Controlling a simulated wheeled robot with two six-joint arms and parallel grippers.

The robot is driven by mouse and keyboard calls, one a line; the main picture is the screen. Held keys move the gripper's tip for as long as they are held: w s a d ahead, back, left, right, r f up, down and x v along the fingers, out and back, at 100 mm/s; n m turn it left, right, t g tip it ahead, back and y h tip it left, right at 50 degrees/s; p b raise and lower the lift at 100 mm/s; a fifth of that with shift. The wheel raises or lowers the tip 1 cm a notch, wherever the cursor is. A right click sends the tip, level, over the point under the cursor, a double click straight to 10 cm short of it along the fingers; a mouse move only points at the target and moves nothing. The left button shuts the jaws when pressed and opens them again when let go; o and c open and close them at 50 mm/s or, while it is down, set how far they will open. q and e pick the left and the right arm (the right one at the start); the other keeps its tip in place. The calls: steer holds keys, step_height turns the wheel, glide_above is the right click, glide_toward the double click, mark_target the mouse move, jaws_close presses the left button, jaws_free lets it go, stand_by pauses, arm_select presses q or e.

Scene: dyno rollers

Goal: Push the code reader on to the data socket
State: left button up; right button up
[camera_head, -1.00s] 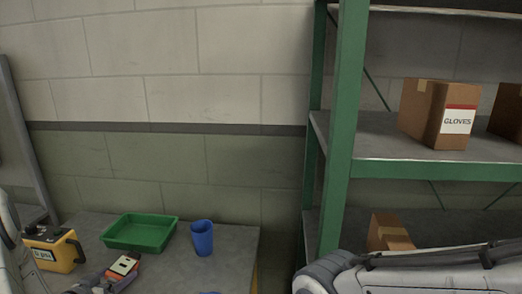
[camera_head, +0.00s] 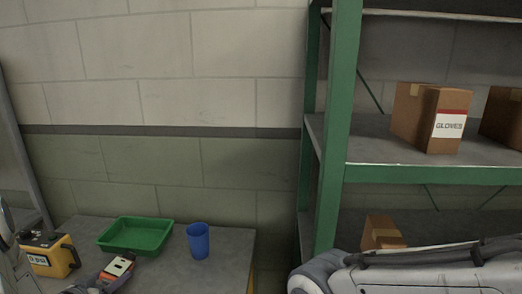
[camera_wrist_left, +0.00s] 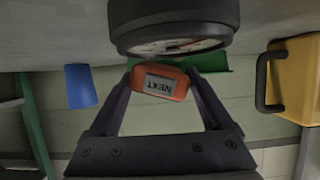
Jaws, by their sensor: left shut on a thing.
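The code reader is an orange block with a pale screen marked NEXT in the left wrist view (camera_wrist_left: 163,82). Its pale and orange top also shows low at the left in the head view (camera_head: 119,267). My left gripper (camera_wrist_left: 160,92) is shut on it, one dark finger on each side. A dark round thing with a pale dial face (camera_wrist_left: 175,22) looms close at the top of the wrist view, beside the reader. I cannot pick out the data socket in either view. My right gripper is out of view; only my right arm shows.
A green tray (camera_head: 112,244), a blue cup (camera_head: 198,242) and a yellow case with a black handle (camera_head: 62,259) stand on the grey bench (camera_head: 226,262). A green-framed shelf (camera_head: 338,130) with cardboard boxes (camera_head: 415,117) stands to the right.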

arm_select(q)
steer(key=shift+r+p, duration=1.8)
steer(key=shift+r, duration=0.6)
steer(key=shift+d, duration=0.1)
